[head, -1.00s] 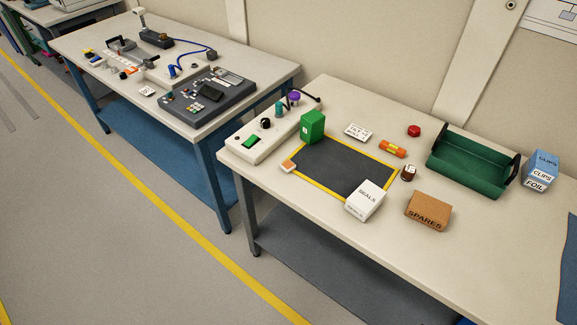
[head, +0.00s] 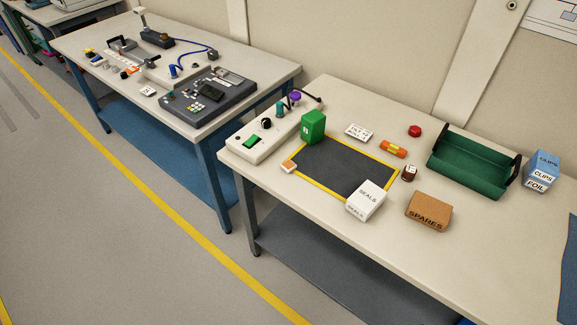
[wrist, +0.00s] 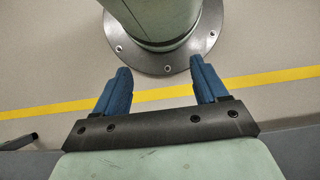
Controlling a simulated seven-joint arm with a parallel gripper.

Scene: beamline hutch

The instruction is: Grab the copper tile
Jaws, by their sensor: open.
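A small block with a copper-orange top and pale sides (head: 288,166), which looks like the copper tile, lies at the left corner of the yellow-edged dark mat (head: 345,168) on the right-hand bench. My gripper (wrist: 160,78) shows only in the wrist view. Its two blue fingers are apart with nothing between them. It is over the floor, by my own base, and no tile shows in that view. The head view does not show my gripper, so its distance from the tile cannot be told.
A green box (head: 313,126) stands by the mat's back left corner. A white SEALS box (head: 367,200) stands at its front right. A cardboard SPARES box (head: 428,211), a green tray (head: 468,168) and a control strip (head: 262,136) share the bench.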

